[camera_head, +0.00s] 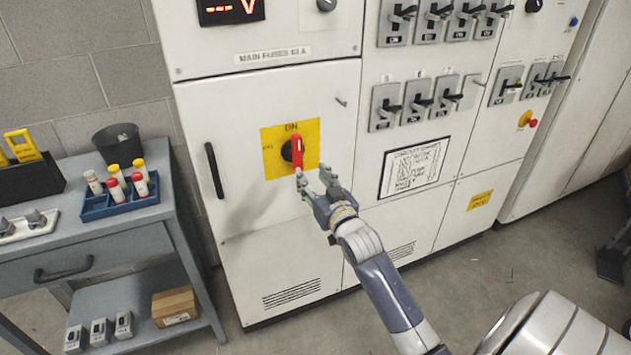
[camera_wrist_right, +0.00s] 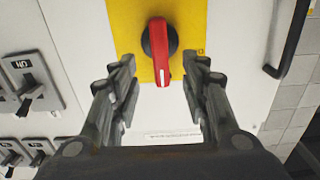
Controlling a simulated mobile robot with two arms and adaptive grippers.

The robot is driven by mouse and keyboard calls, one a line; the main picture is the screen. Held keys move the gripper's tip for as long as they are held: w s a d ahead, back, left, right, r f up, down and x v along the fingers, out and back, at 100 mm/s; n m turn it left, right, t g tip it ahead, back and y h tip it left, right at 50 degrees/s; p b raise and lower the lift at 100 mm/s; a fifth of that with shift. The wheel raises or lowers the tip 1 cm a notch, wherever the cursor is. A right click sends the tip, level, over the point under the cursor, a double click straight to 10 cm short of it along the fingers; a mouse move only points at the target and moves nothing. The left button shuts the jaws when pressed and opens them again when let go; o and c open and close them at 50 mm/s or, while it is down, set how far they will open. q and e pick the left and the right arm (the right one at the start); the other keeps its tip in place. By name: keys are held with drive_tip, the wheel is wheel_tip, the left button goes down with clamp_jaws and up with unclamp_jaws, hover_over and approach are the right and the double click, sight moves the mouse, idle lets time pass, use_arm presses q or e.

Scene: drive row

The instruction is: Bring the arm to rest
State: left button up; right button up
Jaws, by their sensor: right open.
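My right gripper (camera_head: 314,179) is open and empty in front of the white cabinet (camera_head: 250,130). In the head view its fingertips are just below the red rotary handle (camera_head: 297,152), which stands upright on a yellow plate (camera_head: 272,165) with "ON" at its top. In the right wrist view the open fingers (camera_wrist_right: 160,85) flank the lower end of the red handle (camera_wrist_right: 158,50), with visible gaps on both sides. The yellow plate (camera_wrist_right: 126,30) is behind the handle there. Whether the fingertips reach as deep as the handle is hard to tell. My left gripper is not seen.
A grey cart (camera_head: 110,232) stands at the left with a blue rack (camera_head: 120,205) of capped tubes, a black cup (camera_head: 119,146) and a cardboard box (camera_head: 175,305). Rows of breaker switches (camera_head: 417,100) are at upper right. Floor (camera_head: 500,275) is free before the cabinets.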

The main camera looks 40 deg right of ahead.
drive_tip(key=shift+s+a, duration=0.15)
drive_tip(key=shift+s, duration=0.4)
drive_tip(key=s+a+f+n+g+y, duration=0.1)
drive_tip(key=s+a+f+g, duration=0.1)
drive_tip(key=f, duration=1)
drive_tip(key=s+a+f+g+y, duration=0.1)
drive_tip(key=a+f+g, duration=0.1)
drive_tip(key=f, duration=1)
drive_tip(key=s+a+f+n+g+y, duration=0.1)
drive_tip(key=s+a+f+g, duration=0.1)
drive_tip(key=s+f, duration=0.45)
drive_tip(key=s+a+f+g, duration=0.2)
drive_tip(key=s+a+f, duration=0.1)
drive_tip(key=f, duration=0.7)
drive_tip(key=s+a+f+n+g+y, duration=0.1)
drive_tip(key=s+a+f+g, duration=0.15)
drive_tip(key=s+f, duration=0.65)
drive_tip(key=s+a+f+n+g, duration=0.1)
drive_tip(key=s+a+f+g, duration=0.15)
drive_tip(key=s+f, duration=0.55)
drive_tip(key=s+a+f+g, duration=0.1)
drive_tip(key=s+f, duration=0.1)
drive_tip(key=s, duration=0.8)
drive_tip(key=s+a+f+n+g, duration=0.1)
drive_tip(key=s+a+f+g, duration=0.1)
drive_tip(key=s, duration=0.9)
drive_tip(key=shift+a, duration=0.2)
drive_tip(key=shift+f, duration=0.1)
